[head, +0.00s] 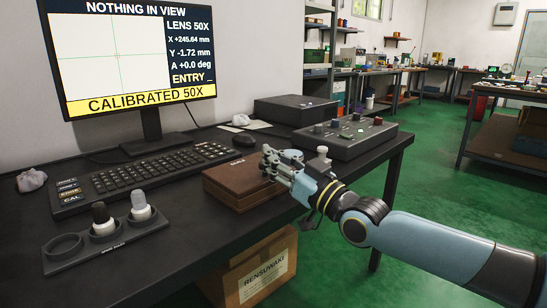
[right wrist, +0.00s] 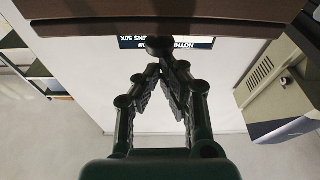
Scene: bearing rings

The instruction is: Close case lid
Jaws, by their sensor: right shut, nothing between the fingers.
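The brown wooden case (head: 236,192) sits on the black desk, left of my right gripper. Its lid (head: 238,175) looks flat on top; whether it is fully down I cannot tell. My right gripper (head: 268,158) is at the right end of the case, with its fingers over the lid's edge. In the right wrist view, the gripper (right wrist: 160,52) is shut and empty, with its tips at or very near the brown case edge (right wrist: 230,22). Contact is not clear. My left gripper is not in view.
A grey control box (head: 350,140) stands close behind my right gripper. The monitor (head: 125,55) stands behind. The desk's front left is clear.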

